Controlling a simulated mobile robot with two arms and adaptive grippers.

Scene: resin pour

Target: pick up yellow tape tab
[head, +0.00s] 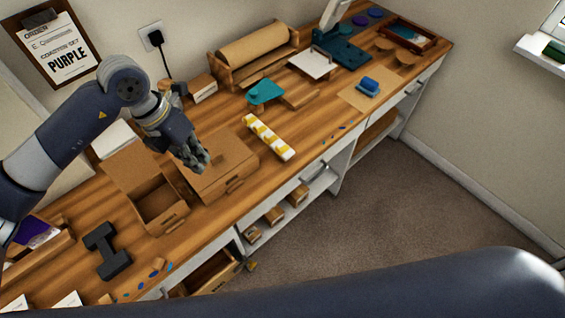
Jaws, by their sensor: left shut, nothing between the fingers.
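Several yellow tabs (267,136) show on a long white strip that lies on the wooden workbench, right of the middle cardboard box. I cannot tell from here how each tab is fixed to the strip. My left gripper (199,162) is shut and empty, pointing down over the middle cardboard box (225,168). It is to the left of the strip and apart from it. My right gripper is not in view.
An open cardboard box (161,205) stands left of my gripper, and a dark dumbbell-shaped block (107,250) lies nearer. A teal piece (265,92) and a brown paper roll (257,47) are behind the strip. Bare bench (315,115) lies to its right.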

